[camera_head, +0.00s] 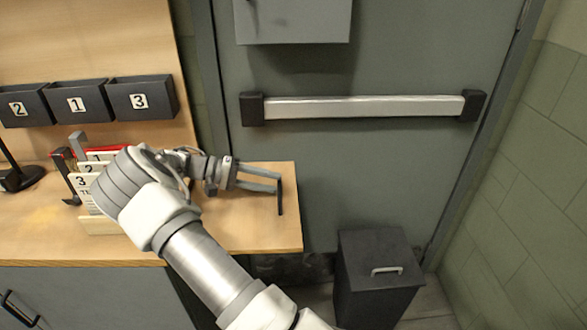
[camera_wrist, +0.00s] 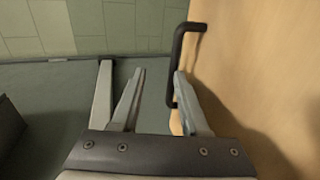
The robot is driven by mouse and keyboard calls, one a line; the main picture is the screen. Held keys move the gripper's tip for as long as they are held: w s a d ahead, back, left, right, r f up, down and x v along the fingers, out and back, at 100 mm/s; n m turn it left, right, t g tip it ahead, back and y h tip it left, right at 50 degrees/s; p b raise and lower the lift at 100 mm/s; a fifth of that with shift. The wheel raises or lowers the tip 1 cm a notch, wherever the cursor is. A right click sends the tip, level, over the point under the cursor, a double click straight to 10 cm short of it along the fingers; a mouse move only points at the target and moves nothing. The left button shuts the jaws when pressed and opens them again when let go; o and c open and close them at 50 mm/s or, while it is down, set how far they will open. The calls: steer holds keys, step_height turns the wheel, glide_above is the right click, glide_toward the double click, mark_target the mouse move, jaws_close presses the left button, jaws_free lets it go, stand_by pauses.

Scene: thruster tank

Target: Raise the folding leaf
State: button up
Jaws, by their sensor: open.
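The folding leaf (camera_head: 245,225) is the light wooden panel at the right end of the bench. In the head view it looks about level with the bench top; its hinge line is not clear. A black bar handle (camera_head: 280,199) is at its right end. My gripper (camera_head: 278,183) is open, with its fingertips at the handle. In the wrist view the leaf (camera_wrist: 255,60) fills the right side. The handle (camera_wrist: 179,50) passes just left of the right fingertip of my gripper (camera_wrist: 159,72), with a gap to the left finger. Contact cannot be told.
A grey door with a push bar (camera_head: 365,107) stands behind the leaf. A dark lidded bin (camera_head: 378,275) is on the floor to the right. Numbered bins (camera_head: 78,100) and a card rack (camera_head: 100,226) are on the left. The floor between leaf and bin is narrow.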

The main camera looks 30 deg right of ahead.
steer(key=r, duration=0.2)
steer(key=s+r, duration=0.1)
steer(key=shift+d+r, duration=0.15)
steer(key=shift+d, duration=0.2)
steer(key=s+d+r+p, duration=0.1)
steer(key=s+d+r, duration=0.5)
steer(key=s+d, duration=0.1)
steer(key=shift+s+p, duration=0.3)
steer(key=shift+s, duration=0.15)
steer(key=s+a+r+n+t+y+p, duration=0.3)
steer(key=s+a+r+t+y, duration=0.3)
steer(key=a, duration=0.6)
steer(key=s+a+r+n+t+y+p, duration=0.3)
steer(key=s+a+r+t+y, duration=0.3)
steer(key=s+a+r, duration=0.4)
steer(key=s+a+p, duration=0.1)
steer(key=a, duration=0.1)
steer(key=shift+s+a+r+t+y+p, duration=0.25)
steer(key=shift+a+r+t+y+p, duration=0.05)
steer(key=shift+a+r+t+p, duration=0.1)
